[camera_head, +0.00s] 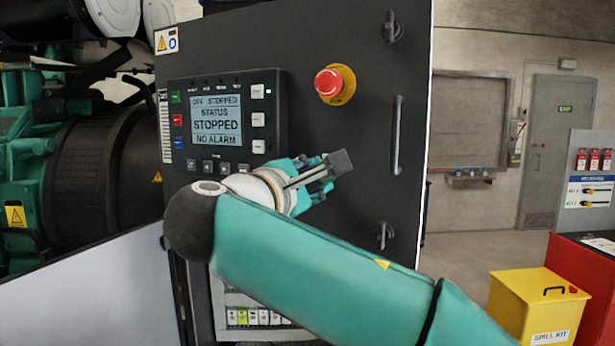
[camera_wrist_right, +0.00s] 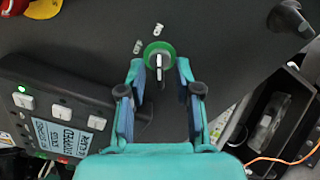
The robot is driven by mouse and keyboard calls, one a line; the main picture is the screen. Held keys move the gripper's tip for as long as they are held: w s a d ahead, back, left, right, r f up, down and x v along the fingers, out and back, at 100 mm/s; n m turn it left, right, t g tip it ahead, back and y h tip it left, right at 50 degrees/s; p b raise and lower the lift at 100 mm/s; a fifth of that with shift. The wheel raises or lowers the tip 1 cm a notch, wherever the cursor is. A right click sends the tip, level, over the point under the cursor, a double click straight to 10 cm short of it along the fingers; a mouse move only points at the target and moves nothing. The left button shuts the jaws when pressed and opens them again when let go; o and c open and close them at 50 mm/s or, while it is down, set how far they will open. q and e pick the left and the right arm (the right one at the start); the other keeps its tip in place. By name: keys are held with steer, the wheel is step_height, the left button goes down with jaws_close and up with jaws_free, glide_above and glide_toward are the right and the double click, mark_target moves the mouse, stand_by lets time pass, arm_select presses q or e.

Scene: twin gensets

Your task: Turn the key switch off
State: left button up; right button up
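The key switch (camera_wrist_right: 159,48) has a green ring and a dark, pale-edged key (camera_wrist_right: 159,66), which lies along the vertical of the right wrist view. My right gripper (camera_wrist_right: 160,72) is open, with one finger on each side of the key; gaps show between the key and both fingers. In the head view my right gripper (camera_head: 325,172) is in front of the dark panel, below the red stop button, and the key switch is hidden behind it. My left gripper is not in view.
The controller (camera_head: 226,120) left of my gripper displays "OFF STOPPED" and "NO ALARM". A red emergency stop (camera_head: 328,83) sits above. A door handle (camera_head: 397,135) stands out at the right. A yellow spill kit box (camera_head: 535,305) is on the floor at right.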

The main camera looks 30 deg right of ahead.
jaws_close()
steer(key=n+p, duration=0.6)
steer(key=n, duration=0.6)
steer(key=shift+r, duration=0.2)
stand_by(0.4)
stand_by(0.4)
